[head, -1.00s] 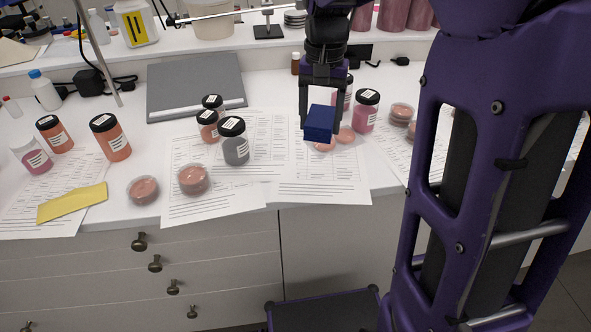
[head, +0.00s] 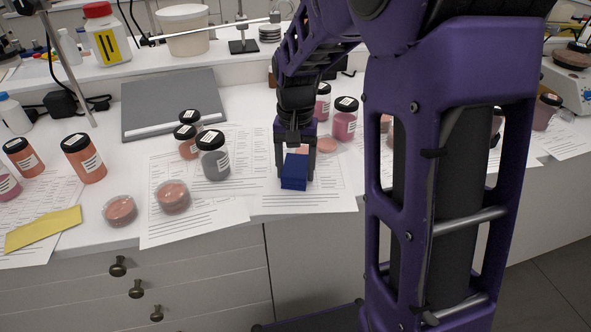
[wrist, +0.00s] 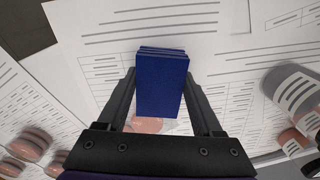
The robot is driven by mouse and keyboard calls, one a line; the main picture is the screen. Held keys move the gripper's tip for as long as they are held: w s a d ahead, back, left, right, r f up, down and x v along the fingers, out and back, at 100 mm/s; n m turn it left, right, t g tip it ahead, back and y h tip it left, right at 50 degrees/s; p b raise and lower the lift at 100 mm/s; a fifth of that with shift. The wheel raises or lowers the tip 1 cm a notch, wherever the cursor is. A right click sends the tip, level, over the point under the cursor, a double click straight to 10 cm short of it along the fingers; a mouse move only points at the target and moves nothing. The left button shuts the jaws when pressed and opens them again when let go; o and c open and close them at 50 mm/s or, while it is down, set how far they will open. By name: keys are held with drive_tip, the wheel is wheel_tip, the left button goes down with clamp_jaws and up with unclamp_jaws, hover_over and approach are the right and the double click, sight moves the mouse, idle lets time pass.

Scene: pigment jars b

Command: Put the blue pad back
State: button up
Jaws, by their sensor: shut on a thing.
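The blue pad (head: 295,172) is a small dark blue block with layered edges. My gripper (head: 296,160) is shut on it, with one finger on each side, and points down over the printed sheets near the counter's front. In the wrist view the pad (wrist: 162,84) sits between the two fingers of my gripper (wrist: 160,100), its long faces clear. The pad is over or on a white sheet (head: 335,195); I cannot tell whether it touches the paper.
A grey jar (head: 213,160) and two lidded dishes (head: 173,197) stand to the left. Pink jars (head: 344,122) stand behind on the right. A yellow pad (head: 42,230) lies at the far left. A grey board (head: 172,103) lies at the back.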

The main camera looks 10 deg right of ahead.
sight(296, 168)
drive_tip(key=shift+f, duration=0.2)
drive_tip(key=o, duration=1.2)
drive_tip(key=shift+r, duration=0.1)
wheel_tip(296, 168, up, 12)
drive_tip(key=p, duration=0.2)
drive_tip(key=shift+r, duration=0.2)
